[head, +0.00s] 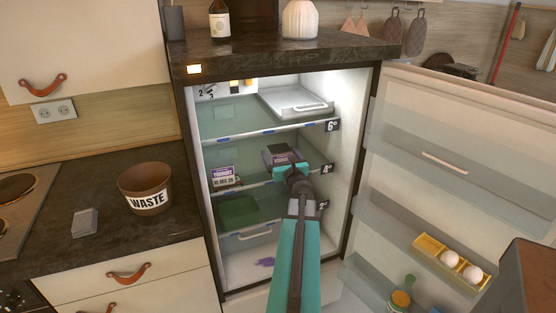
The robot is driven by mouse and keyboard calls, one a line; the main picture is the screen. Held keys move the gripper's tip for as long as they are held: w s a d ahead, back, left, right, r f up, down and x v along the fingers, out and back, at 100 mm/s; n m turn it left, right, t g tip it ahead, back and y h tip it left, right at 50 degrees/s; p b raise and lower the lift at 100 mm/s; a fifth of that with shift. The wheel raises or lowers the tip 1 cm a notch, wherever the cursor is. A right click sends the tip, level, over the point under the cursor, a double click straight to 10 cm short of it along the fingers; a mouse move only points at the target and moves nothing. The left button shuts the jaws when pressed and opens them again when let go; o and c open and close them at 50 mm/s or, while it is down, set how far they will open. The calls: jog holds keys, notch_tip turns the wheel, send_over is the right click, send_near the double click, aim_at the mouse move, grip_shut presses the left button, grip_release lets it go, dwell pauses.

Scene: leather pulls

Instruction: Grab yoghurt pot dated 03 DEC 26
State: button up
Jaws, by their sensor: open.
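A yoghurt pot (223,177) with a purple and white label stands at the left of the fridge's middle shelf. Its date line is too small to read surely. A second pot-like item (280,148) with a grey top and a dark purplish label is further right on the same shelf, partly hidden behind my gripper; no date on it can be read. My gripper (289,168) reaches into the open fridge, in front of this second item and right of the first pot. It is open; its fingertips are hard to make out, and I cannot tell whether they touch anything.
The fridge door (450,165) stands open on the right, with eggs (461,266) and a bottle (402,293) in its racks. A lidded tray (296,102) is on the top shelf, a green container (238,211) below. A waste bin (146,188) stands on the left counter.

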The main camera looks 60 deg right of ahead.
jog(key=shift+p+x, duration=0.5)
jog(key=shift+x, duration=1.9)
jog(key=shift+s, duration=0.1)
jog(key=c, duration=1.4)
jog(key=shift+r, duration=0.1)
